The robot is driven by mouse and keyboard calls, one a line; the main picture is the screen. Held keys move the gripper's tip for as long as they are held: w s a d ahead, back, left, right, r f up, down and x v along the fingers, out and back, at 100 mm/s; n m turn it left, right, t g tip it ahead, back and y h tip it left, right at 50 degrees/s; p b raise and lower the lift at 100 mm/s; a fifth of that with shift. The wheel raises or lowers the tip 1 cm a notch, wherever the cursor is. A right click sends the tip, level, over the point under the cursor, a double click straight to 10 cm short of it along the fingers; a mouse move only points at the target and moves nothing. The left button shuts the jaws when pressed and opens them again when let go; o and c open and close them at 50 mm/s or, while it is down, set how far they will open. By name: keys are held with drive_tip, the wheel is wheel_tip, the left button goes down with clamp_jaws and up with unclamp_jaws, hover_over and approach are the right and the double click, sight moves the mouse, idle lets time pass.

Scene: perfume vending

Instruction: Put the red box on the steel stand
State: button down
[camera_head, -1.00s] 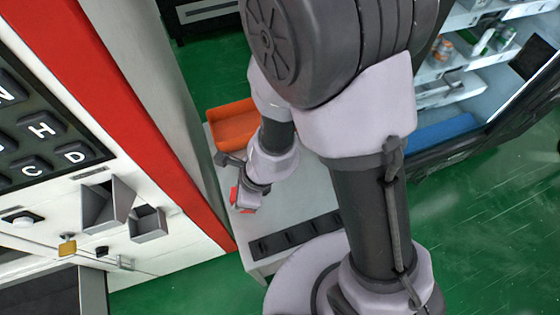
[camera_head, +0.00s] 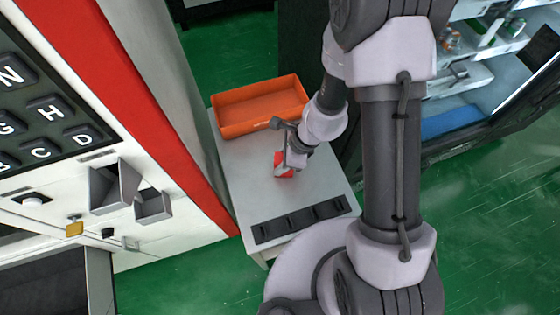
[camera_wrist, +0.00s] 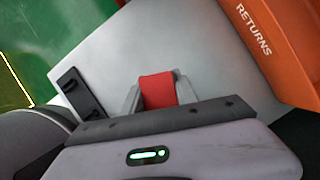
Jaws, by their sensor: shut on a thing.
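The red box (camera_head: 283,168) is between the fingers of my gripper (camera_head: 284,158), which is shut on it. In the wrist view the red box (camera_wrist: 158,90) shows between the two grey fingers of my gripper (camera_wrist: 157,93), with the pale top of the stand behind it. The stand, a light grey table (camera_head: 235,185), is beneath the gripper in the head view. I cannot tell whether the box touches its top or hangs just above. My fingers and wrist hide part of the box.
An orange bin (camera_head: 262,105) marked RETURNS in the wrist view (camera_wrist: 285,45) sits at the stand's far end. A dark slotted strip (camera_head: 300,219) lies along its near end. The white and red machine (camera_head: 178,160) stands close on the left, open shelves (camera_head: 475,75) on the right.

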drive_tip(key=shift+f, duration=0.2)
drive_tip(key=c, duration=1)
unclamp_jaws()
drive_tip(key=shift+o, duration=0.2)
drive_tip(key=shift+r, duration=0.35)
drive_tip(key=d+r+n+t+p, duration=0.1)
drive_tip(key=d+r+n+p, duration=0.15)
drive_tip(key=r, duration=0.85)
drive_tip(key=d+r+n+t+p, duration=0.15)
drive_tip(key=r+p, duration=0.25)
drive_tip(key=r, duration=0.8)
drive_tip(key=s+d+r+n+t+h, duration=0.1)
drive_tip(key=s+d+r+n, duration=0.1)
drive_tip(key=s+r+n, duration=0.3)
drive_tip(key=s+d+r+n+t+h, duration=0.1)
drive_tip(key=s+r+n, duration=0.4)
drive_tip(key=r, duration=0.6)
drive_tip(key=shift+s+d+r+n+t+h, duration=0.3)
drive_tip(key=shift+s+d+n+t, duration=0.15)
drive_tip(key=shift+s+d, duration=0.1)
